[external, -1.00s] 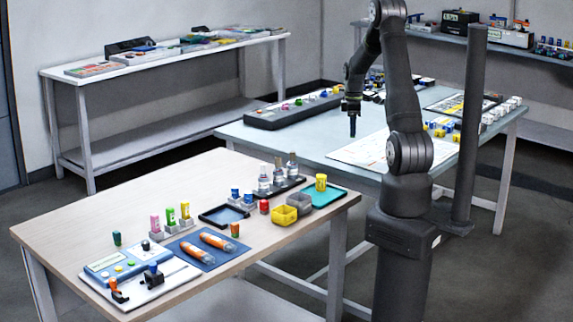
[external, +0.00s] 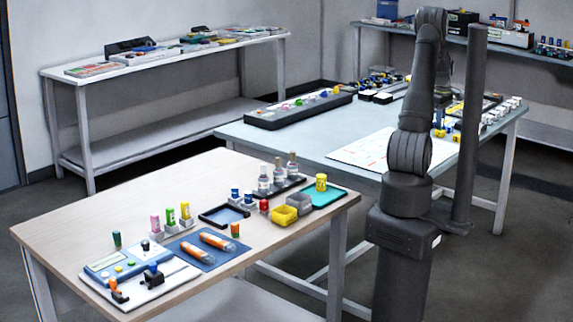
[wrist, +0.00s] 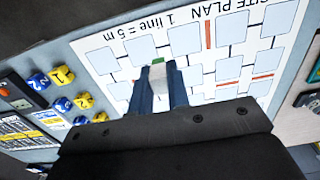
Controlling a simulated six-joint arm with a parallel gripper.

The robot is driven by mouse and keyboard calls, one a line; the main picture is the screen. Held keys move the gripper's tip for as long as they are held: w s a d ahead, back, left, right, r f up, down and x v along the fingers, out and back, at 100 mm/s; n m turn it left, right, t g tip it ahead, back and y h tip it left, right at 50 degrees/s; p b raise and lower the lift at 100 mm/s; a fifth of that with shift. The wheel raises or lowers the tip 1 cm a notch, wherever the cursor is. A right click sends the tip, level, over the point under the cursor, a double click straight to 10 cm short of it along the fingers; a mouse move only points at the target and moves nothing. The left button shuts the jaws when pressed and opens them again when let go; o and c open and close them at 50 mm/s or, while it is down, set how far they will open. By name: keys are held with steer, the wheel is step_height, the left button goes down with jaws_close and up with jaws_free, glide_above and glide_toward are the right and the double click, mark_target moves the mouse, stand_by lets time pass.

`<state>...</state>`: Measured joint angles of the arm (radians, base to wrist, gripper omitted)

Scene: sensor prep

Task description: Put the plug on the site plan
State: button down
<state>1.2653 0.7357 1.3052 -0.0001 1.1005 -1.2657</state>
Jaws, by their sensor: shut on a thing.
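My gripper (wrist: 160,88) shows in the wrist view with two blue fingers shut on a small pale piece with a green end (wrist: 158,61), which I take to be the plug. The fingers hide much of it. The site plan (wrist: 125,52) is a white sheet with printed squares and red lines, lying below and beyond the fingertips in that view. I cannot tell the height of the plug over the sheet. In the external view the site plan (external: 375,150) lies on the blue-grey table, and my arm mostly hides the gripper.
Blue and yellow numbered pieces (wrist: 62,76) stand left of the sheet in the wrist view. A dark tray with coloured pieces (external: 300,108) lies at the table's back left. White blocks (external: 508,107) line the right side.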

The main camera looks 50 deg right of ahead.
steer(key=w+f, duration=0.2)
steer(key=w, duration=0.1)
steer(key=w+f, duration=0.2)
steer(key=w, duration=0.2)
steer(key=w+f, duration=0.3)
steer(key=w, duration=0.1)
steer(key=shift+w+d, duration=0.1)
steer(key=shift+d, duration=0.15)
steer(key=shift+f, duration=1.9)
steer(key=shift+f, duration=0.1)
steer(key=c, duration=1.4)
jaws_free()
step_height(320, 180, up, 12)
steer(key=shift+r, duration=0.15)
